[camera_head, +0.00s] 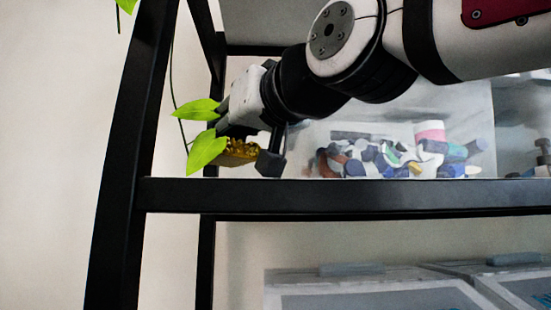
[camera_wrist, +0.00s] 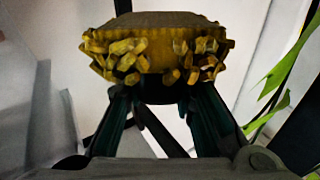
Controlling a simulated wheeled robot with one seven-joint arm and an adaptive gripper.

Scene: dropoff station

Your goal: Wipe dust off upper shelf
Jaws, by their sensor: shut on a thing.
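My gripper (camera_head: 255,150) is at the left end of the upper shelf (camera_head: 350,196), close above its black front edge. It is shut on a yellow duster (camera_head: 240,152) with a knobbly, tufted side. In the wrist view the duster (camera_wrist: 158,52) sits between the ends of the fingers (camera_wrist: 160,98), with a flat brownish face on top and yellow tufts below. I cannot tell whether the duster touches the shelf. Most of the shelf's top surface is hidden by its front edge, and no dust can be made out.
A clear bin (camera_head: 400,150) of mixed coloured items stands on the shelf, right of my gripper. Green leaves (camera_head: 205,150) hang by the left post (camera_head: 130,150), close to my gripper. Grey-lidded boxes (camera_head: 370,285) stand below.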

